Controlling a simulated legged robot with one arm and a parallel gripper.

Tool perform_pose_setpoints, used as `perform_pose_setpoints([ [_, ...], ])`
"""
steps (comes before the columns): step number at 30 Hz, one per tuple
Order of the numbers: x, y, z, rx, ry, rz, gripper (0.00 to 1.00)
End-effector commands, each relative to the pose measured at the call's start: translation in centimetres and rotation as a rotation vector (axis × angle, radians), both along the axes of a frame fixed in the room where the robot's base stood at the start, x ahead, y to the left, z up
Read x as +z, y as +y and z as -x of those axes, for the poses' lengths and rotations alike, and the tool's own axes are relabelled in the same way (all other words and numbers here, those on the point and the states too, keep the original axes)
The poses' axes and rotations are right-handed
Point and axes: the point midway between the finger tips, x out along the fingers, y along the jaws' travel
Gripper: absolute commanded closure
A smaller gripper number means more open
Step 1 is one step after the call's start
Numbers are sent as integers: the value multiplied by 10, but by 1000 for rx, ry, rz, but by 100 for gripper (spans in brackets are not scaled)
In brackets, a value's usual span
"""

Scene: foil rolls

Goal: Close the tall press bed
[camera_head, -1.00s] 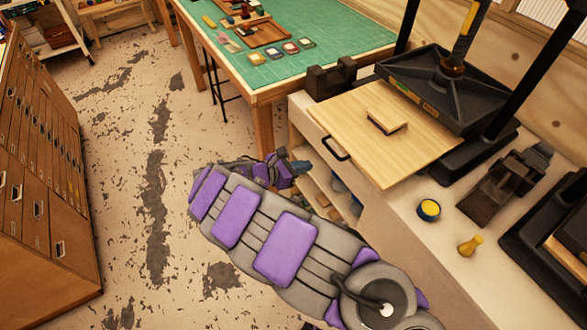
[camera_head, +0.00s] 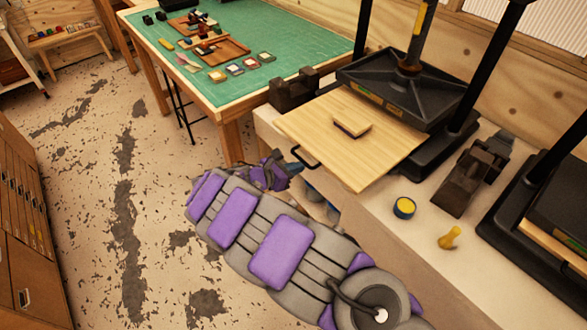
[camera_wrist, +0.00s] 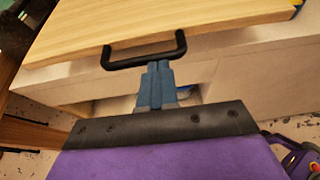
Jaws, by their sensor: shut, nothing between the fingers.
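The tall press (camera_head: 405,85) stands at the back right, with a black platen on a central screw between black posts. Its light wooden bed (camera_head: 385,155) is slid out toward me over the bench's front edge. A small wooden block (camera_head: 351,124) lies on the bed. The bed's black handle (camera_head: 304,157) sticks out from its front edge; it also shows in the wrist view (camera_wrist: 145,60). My gripper (camera_head: 297,166) is shut and empty, low in front of the handle. In the wrist view its blue fingers (camera_wrist: 158,68) point at the handle's middle; I cannot tell whether they touch.
A black iron tool (camera_head: 470,175), a round yellow-topped tin (camera_head: 404,208) and a yellow knob-like piece (camera_head: 450,237) stand on the bench right of the bed. Another press (camera_head: 540,215) is at the far right. A green-topped table (camera_head: 240,65) is behind left. The floor at left is clear.

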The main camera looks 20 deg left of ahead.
Motion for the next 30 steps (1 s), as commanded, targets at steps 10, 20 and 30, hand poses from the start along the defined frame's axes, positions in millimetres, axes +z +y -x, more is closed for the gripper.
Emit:
perform_pose_setpoints([
  [10, 1, -23, -31, -6, 1, 0, 100],
  [20, 0, -72, -102, -7, 2, -4, 100],
  [30, -1, -120, -174, -6, 0, -2, 100],
])
